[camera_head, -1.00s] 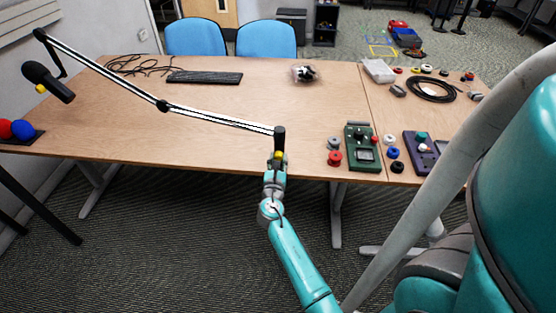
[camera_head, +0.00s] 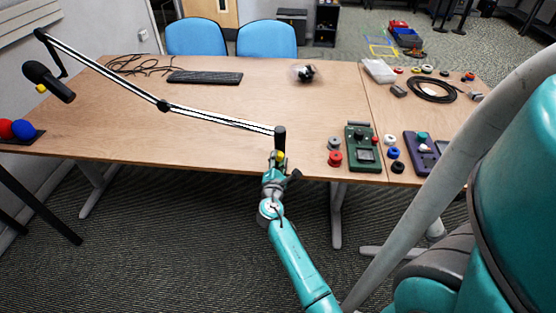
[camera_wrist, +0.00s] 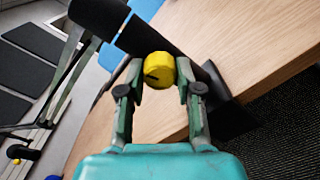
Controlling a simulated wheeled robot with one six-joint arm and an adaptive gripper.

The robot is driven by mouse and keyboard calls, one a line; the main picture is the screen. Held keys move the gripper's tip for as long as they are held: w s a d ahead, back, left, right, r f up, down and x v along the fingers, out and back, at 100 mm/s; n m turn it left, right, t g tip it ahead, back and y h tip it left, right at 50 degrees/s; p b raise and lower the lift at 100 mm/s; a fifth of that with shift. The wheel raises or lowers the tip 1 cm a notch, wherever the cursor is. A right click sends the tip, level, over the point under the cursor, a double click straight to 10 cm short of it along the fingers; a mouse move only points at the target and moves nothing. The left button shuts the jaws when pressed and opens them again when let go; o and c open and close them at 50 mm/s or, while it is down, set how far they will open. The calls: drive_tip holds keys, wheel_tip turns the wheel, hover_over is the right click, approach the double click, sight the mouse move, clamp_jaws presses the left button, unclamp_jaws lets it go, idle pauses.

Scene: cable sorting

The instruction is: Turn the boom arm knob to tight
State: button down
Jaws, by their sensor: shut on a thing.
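The boom arm (camera_head: 215,117) stretches across the table from the upper left to its black clamp post (camera_head: 280,138) at the table's front edge. The yellow knob (camera_wrist: 160,70) sits on this post, with a dark mark on its face. It also shows small in the head view (camera_head: 281,155). My gripper (camera_wrist: 158,74) is shut on the knob, one finger on each side. In the head view my gripper (camera_head: 278,161) is at the front edge, just below the post. The knob's far side is hidden.
A black microphone (camera_head: 48,82) hangs at the boom's left end. A keyboard (camera_head: 205,77) lies at the back of the table (camera_head: 120,122). A green device (camera_head: 362,149) and red and grey knobs stand right of the post. The table between boom and front edge is clear.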

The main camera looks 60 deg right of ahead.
drive_tip(key=shift+m, duration=2)
drive_tip(key=c, duration=0.8)
unclamp_jaws()
drive_tip(key=shift+a, duration=0.1)
drive_tip(key=v, duration=1.1)
drive_tip(key=shift+s+a, duration=0.15)
drive_tip(key=shift+a, duration=0.25)
